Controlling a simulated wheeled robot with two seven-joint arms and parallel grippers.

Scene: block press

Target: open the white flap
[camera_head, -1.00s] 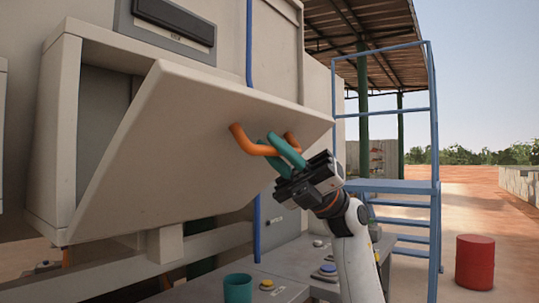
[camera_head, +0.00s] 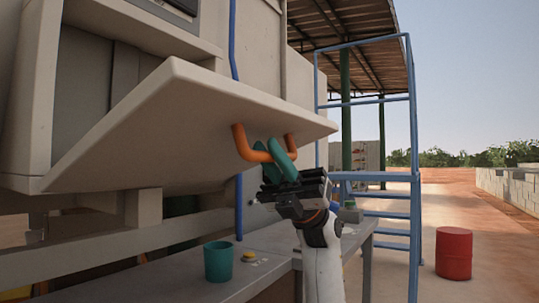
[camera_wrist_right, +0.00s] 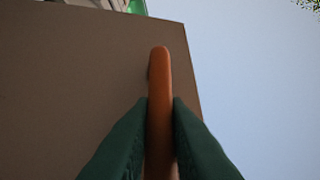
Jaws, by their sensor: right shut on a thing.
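The white flap (camera_head: 175,125) is a large pale panel on the machine, tilted partly open with its far edge out from the box. A dark opening (camera_head: 85,80) shows behind it at the left. An orange handle (camera_head: 250,152) sticks out from its outer face. My right gripper (camera_head: 279,157), with teal fingers, is shut on the orange handle. The right wrist view shows the handle (camera_wrist_right: 160,90) between the two green fingers, with the flap (camera_wrist_right: 80,80) behind it. My left gripper is not in view.
A teal cup (camera_head: 218,262) and a yellow button (camera_head: 249,256) are on the grey bench (camera_head: 190,285) below the flap. A blue ladder frame (camera_head: 414,170) stands at the right. A red drum (camera_head: 454,253) stands on open ground farther right.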

